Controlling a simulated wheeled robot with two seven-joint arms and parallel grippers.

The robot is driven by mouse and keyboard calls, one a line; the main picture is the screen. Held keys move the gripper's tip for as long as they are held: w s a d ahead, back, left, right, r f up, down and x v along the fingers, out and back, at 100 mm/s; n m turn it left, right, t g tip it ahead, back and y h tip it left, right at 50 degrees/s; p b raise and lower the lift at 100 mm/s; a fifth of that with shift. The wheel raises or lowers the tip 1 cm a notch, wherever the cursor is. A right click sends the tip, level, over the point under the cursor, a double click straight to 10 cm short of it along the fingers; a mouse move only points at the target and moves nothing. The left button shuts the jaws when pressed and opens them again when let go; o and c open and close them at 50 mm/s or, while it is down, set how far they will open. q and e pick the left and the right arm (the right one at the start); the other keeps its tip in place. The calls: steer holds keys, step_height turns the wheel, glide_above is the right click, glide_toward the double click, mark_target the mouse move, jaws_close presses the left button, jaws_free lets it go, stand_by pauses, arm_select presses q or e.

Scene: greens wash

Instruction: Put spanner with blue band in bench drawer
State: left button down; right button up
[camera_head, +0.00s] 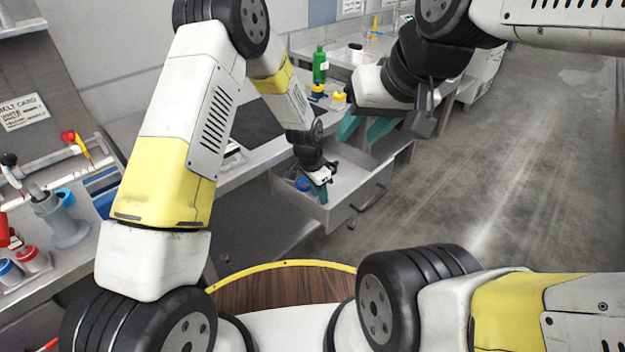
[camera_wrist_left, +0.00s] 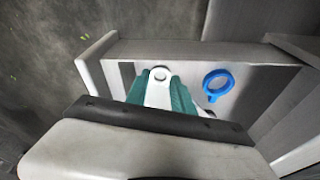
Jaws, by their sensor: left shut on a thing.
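The bench drawer (camera_head: 350,208) is pulled out below the bench. My left gripper (camera_head: 321,193) points down into the drawer. In the left wrist view its teal fingers are shut on a pale spanner (camera_wrist_left: 160,75), whose round ring end shows between them. The rest of the spanner is hidden, and I cannot see a blue band on it. A blue ring-shaped thing with a short stem (camera_wrist_left: 217,86) lies in the drawer beside the fingers; it also shows as a blue spot in the head view (camera_head: 303,184). My right gripper (camera_head: 362,133) is open and empty, above and beyond the drawer.
A green bottle (camera_head: 320,65) and yellow-topped items (camera_head: 340,97) stand on the bench behind. At the left are a grey holder with tools (camera_head: 65,222), red-handled items and a belt card (camera_head: 22,112). Floor to the right is clear.

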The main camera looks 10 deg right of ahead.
arm_select(q)
steer(key=x, duration=0.3)
steer(key=shift+s+a+f, duration=0.2)
steer(key=shift+a+f, duration=0.05)
steer(key=shift+f, duration=0.15)
steer(key=c, duration=1.1)
jaws_free()
steer(key=shift+r, duration=0.1)
steer(key=s+a+r+n+t, duration=0.15)
steer(key=a+r, duration=0.35)
steer(key=r, duration=0.5)
steer(key=s+a+r+n, duration=0.25)
steer(key=a+r, duration=0.25)
steer(key=r, duration=0.6)
steer(key=s+a+r+n+t, duration=0.1)
steer(key=s+a+r, duration=0.3)
steer(key=r, duration=0.6)
steer(key=s+a+r+n, duration=0.2)
steer(key=s+a+r, duration=0.1)
steer(key=s+a, duration=0.1)
steer(key=s+a+r+n+t, duration=0.1)
steer(key=s+a+r+n, duration=0.2)
steer(key=s, duration=0.4)
steer(key=s+a+r+n+t, duration=0.1)
steer(key=s+a+r+n, duration=0.1)
steer(key=s+a, duration=0.3)
steer(key=shift+s+r+t, duration=0.2)
steer(key=shift+r+t, duration=0.05)
steer(key=shift+r, duration=0.2)
